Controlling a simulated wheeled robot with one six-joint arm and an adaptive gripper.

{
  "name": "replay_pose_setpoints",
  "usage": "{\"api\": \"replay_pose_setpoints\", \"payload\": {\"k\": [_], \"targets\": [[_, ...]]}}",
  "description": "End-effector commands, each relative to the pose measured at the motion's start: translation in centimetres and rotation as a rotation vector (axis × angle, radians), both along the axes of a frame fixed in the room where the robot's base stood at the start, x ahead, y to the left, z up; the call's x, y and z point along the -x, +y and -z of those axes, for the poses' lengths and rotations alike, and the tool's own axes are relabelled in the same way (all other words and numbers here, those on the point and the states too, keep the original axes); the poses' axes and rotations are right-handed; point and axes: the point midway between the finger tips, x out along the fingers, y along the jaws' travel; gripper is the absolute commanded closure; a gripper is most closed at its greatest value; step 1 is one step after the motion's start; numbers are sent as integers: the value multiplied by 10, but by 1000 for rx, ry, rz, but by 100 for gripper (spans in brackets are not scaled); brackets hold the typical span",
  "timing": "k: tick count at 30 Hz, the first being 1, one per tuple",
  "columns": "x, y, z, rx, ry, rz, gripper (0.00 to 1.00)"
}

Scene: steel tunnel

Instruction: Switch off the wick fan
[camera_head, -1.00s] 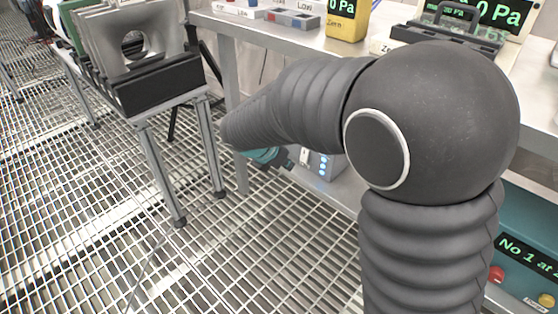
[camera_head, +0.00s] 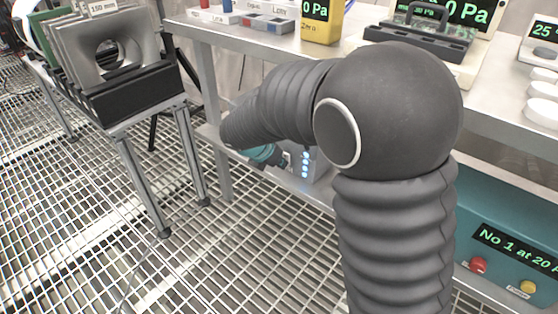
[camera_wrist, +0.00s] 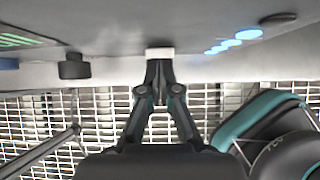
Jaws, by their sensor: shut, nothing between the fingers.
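A grey box (camera_head: 312,166) with a column of blue lights sits low under the bench in the head view; I take it to be the wick fan. In the wrist view its grey front panel (camera_wrist: 120,30) fills the top. A small white switch (camera_wrist: 160,53) is on the panel's edge, straight ahead of my gripper. My gripper (camera_wrist: 159,64) is shut and empty, its fingertips at or just short of the white switch; contact cannot be told. In the head view my arm mostly hides the gripper, which is beside the box's left side.
The panel also bears a black knob (camera_wrist: 74,67), blue lights (camera_wrist: 234,42) and a green display (camera_wrist: 16,40). A metal rod (camera_wrist: 45,152) shows at left. The bench top (camera_head: 285,42) is above the box. A rack stand (camera_head: 130,95) is at left, with open grating floor (camera_head: 230,250) in front.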

Motion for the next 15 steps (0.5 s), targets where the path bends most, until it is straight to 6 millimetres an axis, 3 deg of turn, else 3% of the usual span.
{"api": "replay_pose_setpoints", "payload": {"k": [15], "targets": [[-1,-1,-13,1,-4,1,100]]}}
